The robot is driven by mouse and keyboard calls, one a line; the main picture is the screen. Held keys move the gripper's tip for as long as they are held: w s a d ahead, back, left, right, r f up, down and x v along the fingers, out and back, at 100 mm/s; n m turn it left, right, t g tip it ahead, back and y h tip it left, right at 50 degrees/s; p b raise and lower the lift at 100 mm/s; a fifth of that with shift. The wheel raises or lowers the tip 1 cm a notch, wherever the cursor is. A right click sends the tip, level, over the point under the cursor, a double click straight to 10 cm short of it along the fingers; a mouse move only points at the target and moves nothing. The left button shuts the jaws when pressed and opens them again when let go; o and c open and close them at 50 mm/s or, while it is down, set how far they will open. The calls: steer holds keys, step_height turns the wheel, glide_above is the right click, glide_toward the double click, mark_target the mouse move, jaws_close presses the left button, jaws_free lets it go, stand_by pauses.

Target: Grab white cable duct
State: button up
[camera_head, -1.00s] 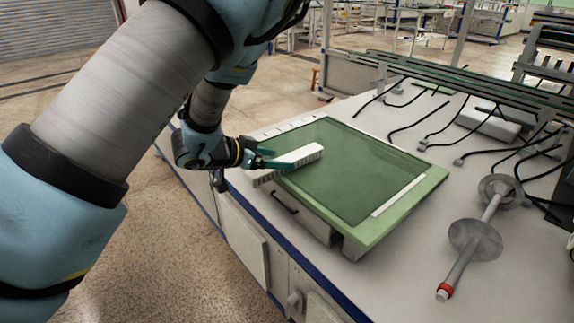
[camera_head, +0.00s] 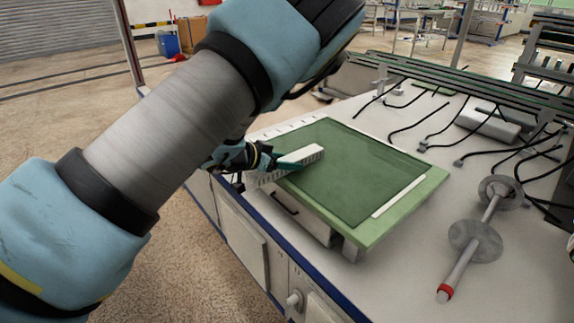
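The white cable duct (camera_head: 302,154), with a slotted side, lies at the left edge of the green mat board (camera_head: 408,209) on the table. Its near end sticks out past the board's left edge. My gripper (camera_head: 282,163) is at the duct, reaching in from the left, with a teal finger across the duct's near side. The other finger is mostly hidden, so I cannot tell whether the fingers are shut on the duct or still apart around it.
A thin white strip (camera_head: 398,196) lies along the board's right side. A grey spindle with discs (camera_head: 474,238) lies to the right. Black cables (camera_head: 425,140) and a rail (camera_head: 470,90) are at the back. The table's blue front edge (camera_head: 318,275) runs below the board.

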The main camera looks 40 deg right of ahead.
jaws_close()
steer(key=shift+r, duration=0.15)
stand_by(0.4)
